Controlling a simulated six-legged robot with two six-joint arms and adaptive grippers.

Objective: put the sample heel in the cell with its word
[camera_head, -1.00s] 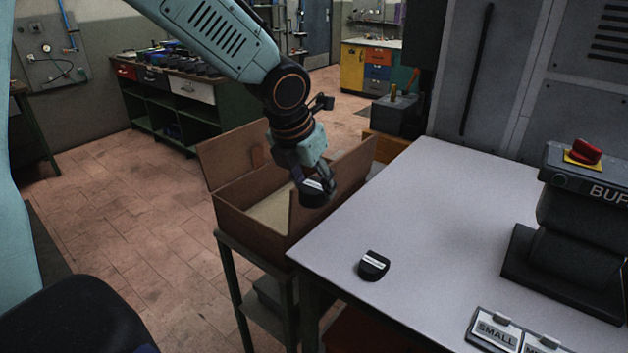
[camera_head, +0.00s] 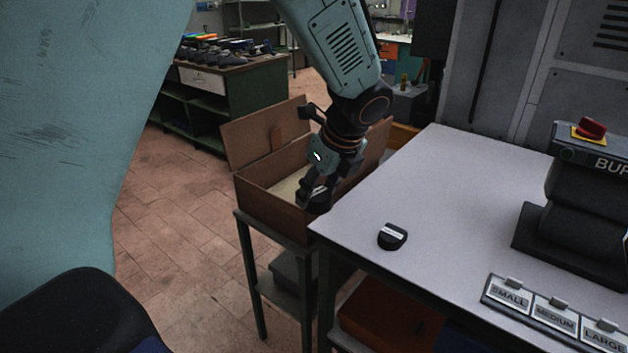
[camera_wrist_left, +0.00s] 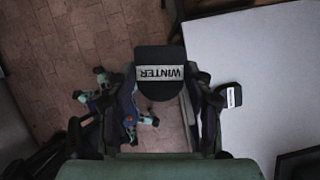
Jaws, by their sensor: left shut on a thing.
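My left gripper (camera_head: 316,194) is shut on a dark heel with a white label, which reads WINTER in the left wrist view (camera_wrist_left: 160,73). It holds this heel by the open wooden box, in front of the box's inside in the head view. A second dark heel with a white label (camera_head: 392,237) lies on the grey table (camera_head: 450,190) near its front left edge; it also shows in the left wrist view (camera_wrist_left: 231,95), its word too small to read. A row of label plates (camera_head: 553,315) reads SMALL, MEDIUM and LARGE at the table's front right. My right gripper is not in view.
The wooden box (camera_head: 272,215), lid raised, stands on a stand against the table's left side. A dark machine with a red button (camera_head: 590,128) stands at the table's right. The table's middle is clear. A green workbench (camera_head: 225,95) is behind.

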